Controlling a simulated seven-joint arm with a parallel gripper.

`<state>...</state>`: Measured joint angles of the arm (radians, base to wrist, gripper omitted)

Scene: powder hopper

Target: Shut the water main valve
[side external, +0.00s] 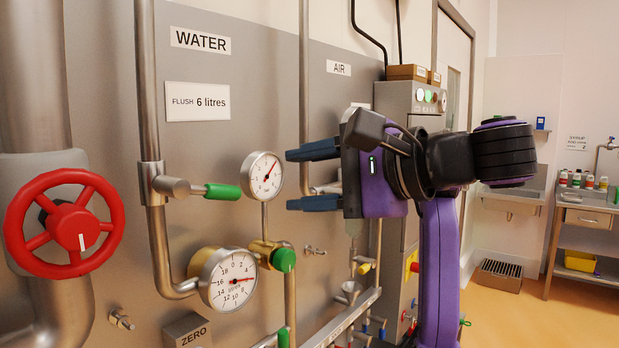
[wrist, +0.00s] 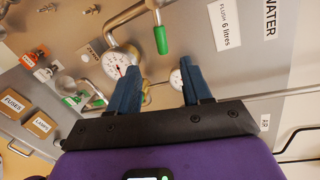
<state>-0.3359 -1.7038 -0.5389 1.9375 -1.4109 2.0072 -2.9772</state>
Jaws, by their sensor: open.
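A valve with a green lever handle (side external: 222,191) sits on the steel pipe beneath the WATER label (side external: 200,40); the lever points right, roughly level. The green handle also shows in the wrist view (wrist: 161,40), beyond my fingertips. A red handwheel (side external: 66,223) is on the thick pipe at far left in the side view. No label shown says which one is the main valve. My gripper (side external: 290,180) is open and empty, its blue fingers apart and pointing left, to the right of the green lever. The fingers (wrist: 158,72) show in the wrist view too.
A round pressure gauge (side external: 262,176) lies between lever and gripper in the side view. Below are a litre meter (side external: 228,280) and a brass valve with a green knob (side external: 284,260). A FLUSH 6 litres sign (side external: 197,101) is above the lever. Pipes crowd the wall.

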